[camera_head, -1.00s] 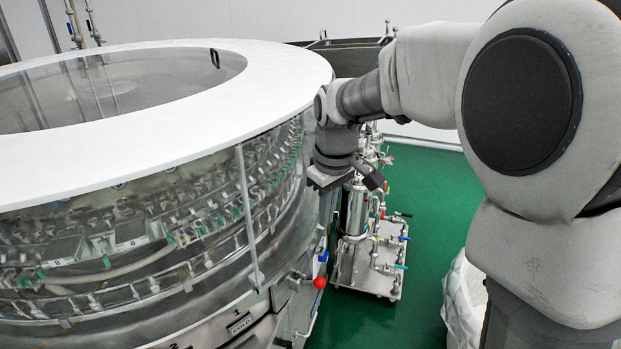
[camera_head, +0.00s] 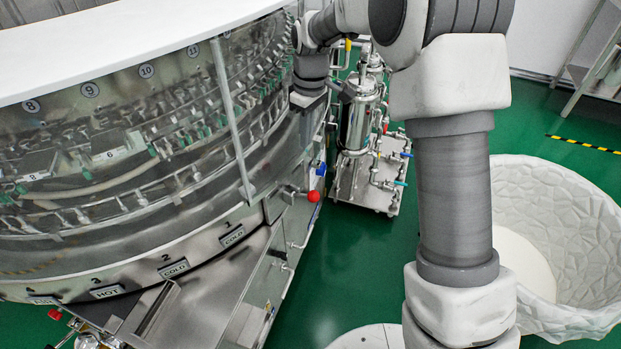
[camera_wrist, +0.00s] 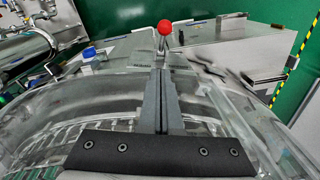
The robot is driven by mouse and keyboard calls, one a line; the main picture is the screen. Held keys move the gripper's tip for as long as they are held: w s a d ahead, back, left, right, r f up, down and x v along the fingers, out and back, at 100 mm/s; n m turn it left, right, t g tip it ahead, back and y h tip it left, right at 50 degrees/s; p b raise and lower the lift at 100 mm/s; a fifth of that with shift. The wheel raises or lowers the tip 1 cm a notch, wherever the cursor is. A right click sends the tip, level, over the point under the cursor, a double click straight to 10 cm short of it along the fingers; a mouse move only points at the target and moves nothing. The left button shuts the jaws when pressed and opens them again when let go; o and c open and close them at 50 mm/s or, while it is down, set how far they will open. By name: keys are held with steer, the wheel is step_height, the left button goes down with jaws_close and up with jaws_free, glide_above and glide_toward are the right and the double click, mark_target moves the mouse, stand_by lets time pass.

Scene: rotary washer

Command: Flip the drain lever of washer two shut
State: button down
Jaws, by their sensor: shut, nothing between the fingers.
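The rotary washer (camera_head: 120,170) is a large round machine with a clear wall and a white top rim, filling the left of the head view. A plate numbered 2 COLD (camera_head: 174,269) is on its lower front. I cannot tell which part is the drain lever of washer two. A red ball knob (camera_head: 313,196) stands at the machine's right edge; in the wrist view it (camera_wrist: 164,27) shows just beyond my fingertips, apart from them in the picture. My gripper (camera_wrist: 161,75) is shut and empty. In the head view it is small beside the washer's wall, its fingers hard to make out.
A steel cart (camera_head: 366,185) with pipes, cylinders and coloured valve handles stands right of the washer. A white faceted bin (camera_head: 570,240) is on the right. A steel ledge (camera_head: 215,290) juts from the washer's front. Green floor (camera_head: 345,280) is open between the washer and my arm.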

steer(key=b, duration=0.2)
glide_toward(307, 197)
steer(key=w+a+f, duration=0.1)
steer(key=w+f, duration=0.1)
steer(key=w, duration=0.1)
steer(key=f, duration=0.2)
steer(key=s+f+b, duration=0.1)
steer(key=shift+d, duration=0.35)
steer(key=shift+s+d+f, duration=0.2)
steer(key=shift+s+f, duration=0.05)
steer(key=shift+f, duration=0.05)
